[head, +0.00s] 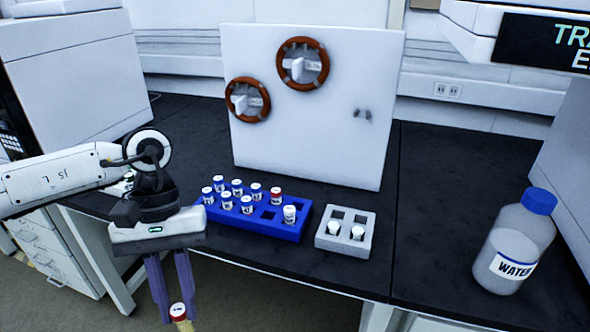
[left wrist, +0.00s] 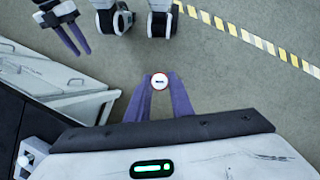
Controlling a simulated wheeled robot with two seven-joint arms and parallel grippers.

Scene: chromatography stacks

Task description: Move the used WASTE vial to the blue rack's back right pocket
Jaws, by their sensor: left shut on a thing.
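My left gripper (head: 178,318) is shut on a red-capped vial (head: 180,311), held low in front of the bench, above the floor. In the left wrist view the vial's cap (left wrist: 159,81) shows as a white top with a red rim between the fingertips; its writing is too small to read. The blue rack (head: 293,237) stands on the bench with several white-capped vials and one red-capped vial (head: 276,195). Its right-end back pocket is hard to see behind a white-capped vial (head: 289,213). My right gripper (left wrist: 63,32) hangs over the floor, fingers apart and empty.
A grey rack (head: 325,241) with two white-capped vials in front and two empty back pockets stands right of the blue rack. A white panel with two brown-rimmed dials (head: 350,130) stands behind. A water bottle (head: 515,245) is at right. Bench between is clear.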

